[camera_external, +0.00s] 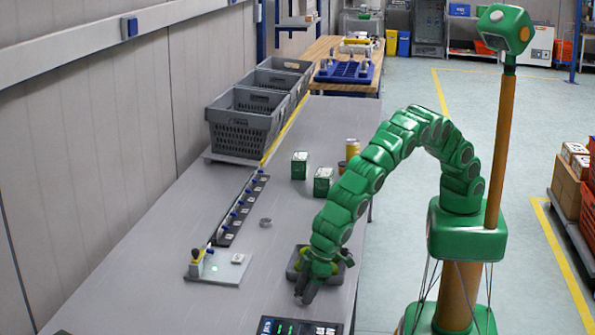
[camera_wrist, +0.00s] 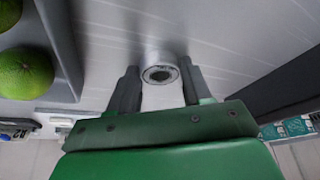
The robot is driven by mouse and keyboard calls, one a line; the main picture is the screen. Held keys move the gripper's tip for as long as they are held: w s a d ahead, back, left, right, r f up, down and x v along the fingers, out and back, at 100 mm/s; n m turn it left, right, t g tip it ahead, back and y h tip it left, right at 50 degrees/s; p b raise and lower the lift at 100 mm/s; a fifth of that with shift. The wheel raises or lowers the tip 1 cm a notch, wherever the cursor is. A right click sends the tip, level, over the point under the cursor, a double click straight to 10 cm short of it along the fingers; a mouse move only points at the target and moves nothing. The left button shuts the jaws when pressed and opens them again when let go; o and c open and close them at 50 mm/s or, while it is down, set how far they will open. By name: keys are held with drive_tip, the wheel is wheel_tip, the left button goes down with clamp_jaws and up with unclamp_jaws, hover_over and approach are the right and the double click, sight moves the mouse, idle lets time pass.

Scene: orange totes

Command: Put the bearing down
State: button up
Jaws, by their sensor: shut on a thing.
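My gripper (camera_external: 306,292) is low over the front part of the grey table, beside a grey tray. In the wrist view, my gripper (camera_wrist: 160,84) has a finger on each side of the bearing (camera_wrist: 160,73), a pale metal ring with a dark centre, and is shut on it. In the external view the held bearing is hidden by my gripper. I cannot tell whether it touches the table. A small grey ring-like thing (camera_external: 265,222) lies apart on the table, further back.
The grey tray (camera_wrist: 61,45) holds green round fruit (camera_wrist: 25,72) close on the left in the wrist view. A dark panel (camera_external: 300,327) is at the table's front. A fixture plate (camera_external: 222,270) and a dark strip stand left. Green boxes (camera_external: 322,183) stand behind. Bare table lies between.

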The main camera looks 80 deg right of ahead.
sight(298, 296)
drive_tip(key=shift+c, duration=1.4)
drive_tip(key=shift+r, duration=1.55)
drive_tip(key=shift+s+d+r, duration=0.25)
drive_tip(key=shift+d+r, duration=0.05)
drive_tip(key=shift+r, duration=0.25)
drive_tip(key=shift+s+d+r, duration=1.4)
drive_tip(key=shift+d+r, duration=0.05)
drive_tip(key=shift+d, duration=0.25)
drive_tip(key=shift+s+d+r, duration=1.35)
drive_tip(key=shift+d+r, duration=0.1)
drive_tip(key=shift+d, duration=0.3)
drive_tip(key=shift+s+d+r, duration=1.4)
drive_tip(key=shift+d+r, duration=0.05)
drive_tip(key=shift+d, duration=0.25)
